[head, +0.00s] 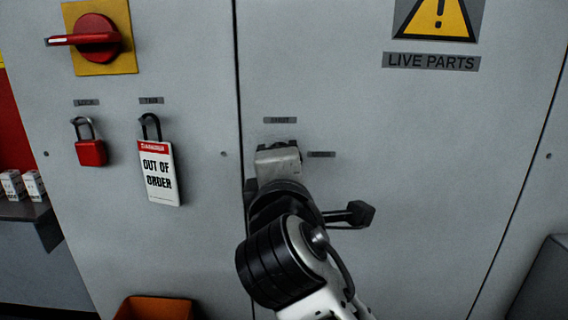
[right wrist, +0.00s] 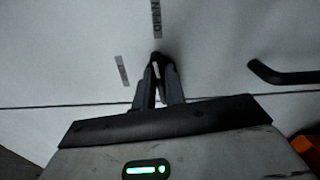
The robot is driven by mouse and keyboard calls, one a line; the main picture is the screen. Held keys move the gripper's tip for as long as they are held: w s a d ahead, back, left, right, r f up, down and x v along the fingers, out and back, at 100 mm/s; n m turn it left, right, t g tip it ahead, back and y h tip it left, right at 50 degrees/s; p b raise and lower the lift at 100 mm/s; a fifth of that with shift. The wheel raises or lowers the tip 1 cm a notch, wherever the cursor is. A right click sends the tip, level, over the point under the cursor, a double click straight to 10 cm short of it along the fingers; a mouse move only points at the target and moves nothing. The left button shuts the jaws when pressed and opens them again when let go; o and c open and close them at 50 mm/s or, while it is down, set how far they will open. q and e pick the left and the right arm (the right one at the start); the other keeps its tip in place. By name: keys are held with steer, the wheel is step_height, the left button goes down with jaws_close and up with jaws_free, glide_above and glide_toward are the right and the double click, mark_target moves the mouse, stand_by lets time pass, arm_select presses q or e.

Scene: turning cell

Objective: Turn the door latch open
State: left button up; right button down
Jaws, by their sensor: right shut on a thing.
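My right gripper (head: 278,160) reaches up from the bottom of the head view to the cabinet door, just right of the vertical door seam. Its fingers (right wrist: 157,88) are shut on the small dark door latch (right wrist: 157,58) in the right wrist view. The gripper hides most of the latch in the head view, so I cannot tell its exact angle. A label reading OPEN (right wrist: 156,18) lies beyond the fingertips in the wrist view. A second small label (right wrist: 122,70) lies to their left. My left gripper is not in view.
A black door handle (right wrist: 285,76) stands out right of the fingers in the wrist view. Left of the seam are a red rotary switch (head: 96,36), a red padlock (head: 90,150) and an OUT OF ORDER tag (head: 160,173). An orange bin (head: 155,308) is below.

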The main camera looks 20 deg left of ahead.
steer(key=shift+m, duration=0.7)
steer(key=shift+f+m, duration=0.1)
steer(key=shift+m, duration=0.2)
steer(key=c, duration=1.5)
jaws_free()
steer(key=shift+o, duration=0.2)
arm_select(q)
steer(key=b, duration=0.1)
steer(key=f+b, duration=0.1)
steer(key=b, duration=0.1)
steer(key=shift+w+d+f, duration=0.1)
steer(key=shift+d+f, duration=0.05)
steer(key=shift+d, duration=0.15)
arm_select(e)
steer(key=v, duration=1.6)
